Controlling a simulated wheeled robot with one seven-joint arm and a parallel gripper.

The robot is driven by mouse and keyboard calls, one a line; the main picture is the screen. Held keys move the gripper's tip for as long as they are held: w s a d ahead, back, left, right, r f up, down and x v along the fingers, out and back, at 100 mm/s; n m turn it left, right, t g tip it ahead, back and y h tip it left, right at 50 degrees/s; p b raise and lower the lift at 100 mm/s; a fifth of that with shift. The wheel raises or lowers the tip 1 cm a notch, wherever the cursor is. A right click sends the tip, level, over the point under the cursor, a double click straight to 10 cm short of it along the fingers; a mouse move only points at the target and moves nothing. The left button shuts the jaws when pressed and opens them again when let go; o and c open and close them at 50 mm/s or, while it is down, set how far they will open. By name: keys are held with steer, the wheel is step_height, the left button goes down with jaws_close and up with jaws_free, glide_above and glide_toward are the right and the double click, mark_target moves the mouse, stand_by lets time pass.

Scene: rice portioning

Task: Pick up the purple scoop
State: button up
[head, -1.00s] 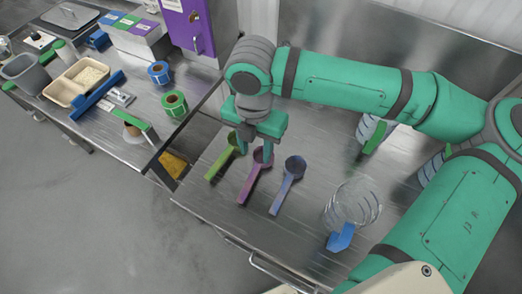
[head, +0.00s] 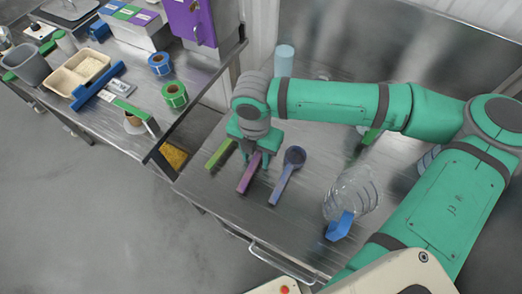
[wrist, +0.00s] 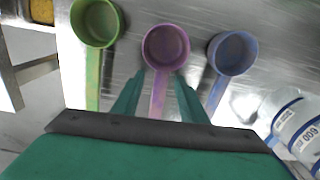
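The purple scoop (head: 248,176) lies on the steel worktop, its handle pointing toward the front edge. In the head view my gripper hides its bowl; in the wrist view the pink-purple bowl (wrist: 166,47) shows. My gripper (head: 254,166) is pointing down over the scoop. In the wrist view the green fingers of my gripper (wrist: 160,82) are apart, one on each side of the handle, with a gap visible on both sides. Nothing is held.
A green scoop (head: 219,153) lies to the left and a blue-violet scoop (head: 287,172) close to the right. A clear container with a blue handle (head: 341,226) lies further right. On the left bench are a beige tray (head: 62,82), label rolls (head: 174,94) and a grey bin (head: 26,66).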

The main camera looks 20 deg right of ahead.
mark_target(256, 159)
steer(key=shift+d, duration=0.1)
jaws_close()
steer(key=shift+r, duration=0.1)
step_height(256, 159, up, 10)
stand_by(0.5)
